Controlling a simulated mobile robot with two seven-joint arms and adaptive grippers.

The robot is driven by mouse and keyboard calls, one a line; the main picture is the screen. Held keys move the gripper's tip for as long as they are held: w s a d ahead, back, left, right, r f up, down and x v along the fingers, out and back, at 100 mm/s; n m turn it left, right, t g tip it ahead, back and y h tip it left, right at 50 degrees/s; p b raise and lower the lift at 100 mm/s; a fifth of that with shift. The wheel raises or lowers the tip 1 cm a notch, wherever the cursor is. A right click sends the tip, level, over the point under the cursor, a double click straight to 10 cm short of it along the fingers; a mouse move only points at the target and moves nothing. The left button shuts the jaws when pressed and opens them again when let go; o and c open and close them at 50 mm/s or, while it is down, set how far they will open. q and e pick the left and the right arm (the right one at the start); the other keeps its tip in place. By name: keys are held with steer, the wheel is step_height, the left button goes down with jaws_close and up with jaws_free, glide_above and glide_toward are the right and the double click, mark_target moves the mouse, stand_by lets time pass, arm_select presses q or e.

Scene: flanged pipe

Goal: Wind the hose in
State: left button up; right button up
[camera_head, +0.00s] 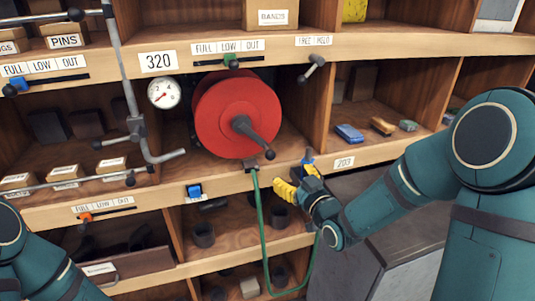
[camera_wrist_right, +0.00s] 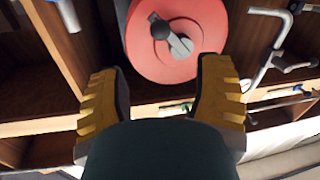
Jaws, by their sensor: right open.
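A red hose reel (camera_head: 215,110) sits in the middle cubby of the shelf. Its dark grey crank handle (camera_head: 256,139) sticks out toward the front. A green hose (camera_head: 262,225) hangs from a dark outlet at the shelf edge below the reel and loops down to the right. My right gripper (camera_head: 295,180) is open and empty, below and right of the crank, close to the shelf edge. In the right wrist view the reel (camera_wrist_right: 150,65) and crank (camera_wrist_right: 180,45) show beyond the spread yellow fingers (camera_wrist_right: 160,85), not touched. My left arm shows at lower left; its gripper is out of view.
A round gauge (camera_head: 164,92) stands left of the reel. A bent grey pipe with a lever (camera_head: 128,100) runs down the shelf front farther left. Small blocks (camera_head: 349,133) lie in the right cubby. A small blue switch (camera_head: 194,191) sits on the lower shelf edge.

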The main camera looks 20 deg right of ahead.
mark_target(273, 157)
steer(key=w+a, duration=0.1)
steer(key=w, duration=0.7)
steer(key=w+a+p, duration=0.1)
steer(key=w, duration=0.3)
steer(key=shift+a, duration=0.3)
jaws_close()
